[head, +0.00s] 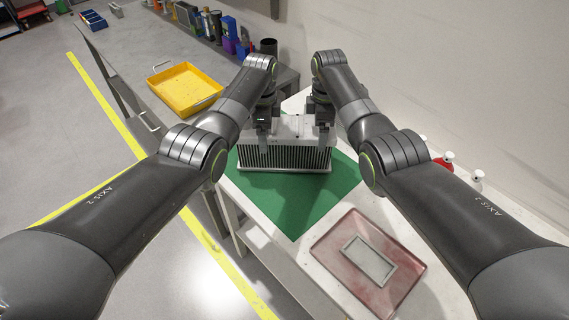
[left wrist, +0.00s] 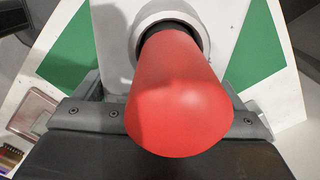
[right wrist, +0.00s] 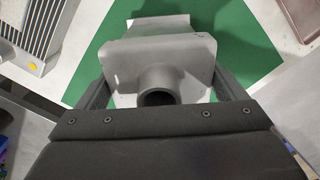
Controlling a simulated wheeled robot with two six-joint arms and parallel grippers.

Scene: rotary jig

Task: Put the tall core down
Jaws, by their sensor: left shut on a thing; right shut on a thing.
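The tall core (head: 285,155), a block with dark upright fins and pale grey end tanks, is upright over the green mat (head: 295,215). I cannot tell whether its bottom edge touches the mat. My left gripper (head: 264,138) is shut on its left part, and my right gripper (head: 323,134) on its right part. In the left wrist view, a red cap (left wrist: 180,100) covers a round port on a pale tank. In the right wrist view, a grey tank (right wrist: 160,60) with an open round port sits between my right fingers. The fingertips are mostly hidden there.
A translucent red tray (head: 333,240) holding a grey rectangular frame (head: 370,262) lies at the mat's front right. A yellow bin (head: 185,88) stands at the left. Several small white items and a red one (head: 444,160) are along the wall. A finned part (right wrist: 35,30) shows in the right wrist view.

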